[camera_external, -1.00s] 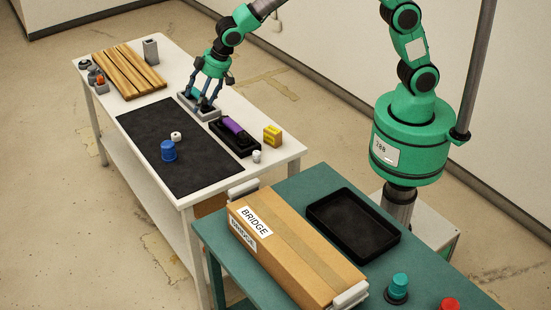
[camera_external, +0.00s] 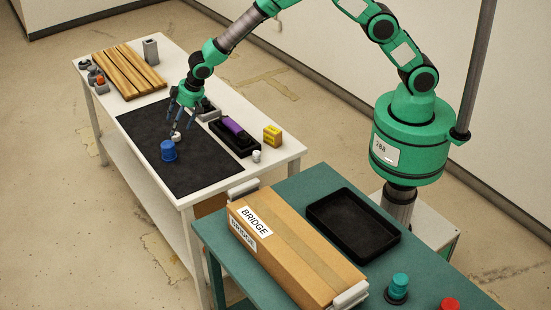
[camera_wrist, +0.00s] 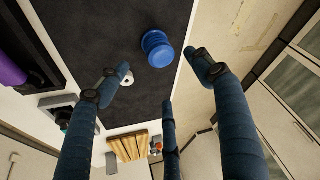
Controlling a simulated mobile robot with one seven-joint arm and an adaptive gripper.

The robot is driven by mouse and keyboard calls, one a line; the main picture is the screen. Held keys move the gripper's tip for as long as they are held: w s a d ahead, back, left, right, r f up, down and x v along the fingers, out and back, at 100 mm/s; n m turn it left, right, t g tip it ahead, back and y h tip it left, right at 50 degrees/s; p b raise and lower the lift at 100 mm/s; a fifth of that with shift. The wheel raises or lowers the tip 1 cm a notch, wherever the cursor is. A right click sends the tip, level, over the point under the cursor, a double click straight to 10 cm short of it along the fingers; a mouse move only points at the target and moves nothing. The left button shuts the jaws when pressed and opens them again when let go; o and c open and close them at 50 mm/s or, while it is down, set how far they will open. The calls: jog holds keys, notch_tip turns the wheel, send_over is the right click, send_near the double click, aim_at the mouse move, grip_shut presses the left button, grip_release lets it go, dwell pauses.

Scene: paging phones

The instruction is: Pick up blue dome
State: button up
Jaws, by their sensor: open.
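The blue dome (camera_external: 168,151) stands on the black mat (camera_external: 200,175) on the white table. It also shows in the wrist view (camera_wrist: 157,48), beyond my fingertips and between the left and right fingers. My gripper (camera_external: 178,128) is open and empty, just behind the dome and above the mat. In the wrist view its three dark blue fingers (camera_wrist: 165,95) are spread apart, and none visibly touches the dome. A small white object with a dark spot (camera_wrist: 127,79) lies near the left fingertip; in the external view (camera_external: 176,137) it is partly hidden by my gripper.
A black tray with a purple item (camera_external: 234,128), a yellow block (camera_external: 272,135) and a small white piece (camera_external: 257,156) are right of the mat. A wooden slatted board (camera_external: 128,72) lies at the far end. The mat's front part is clear.

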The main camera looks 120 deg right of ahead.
aim_at(166, 143)
jog(key=shift+f, duration=0.1)
jog(key=shift+b+x, duration=0.4)
jog(key=shift+x, duration=3.85)
jog(key=shift+b+x, duration=0.4)
jog(key=shift+x, duration=2.15)
jog(key=shift+d, duration=0.2)
jog(key=c, duration=1.1)
jog(key=shift+o, duration=0.2)
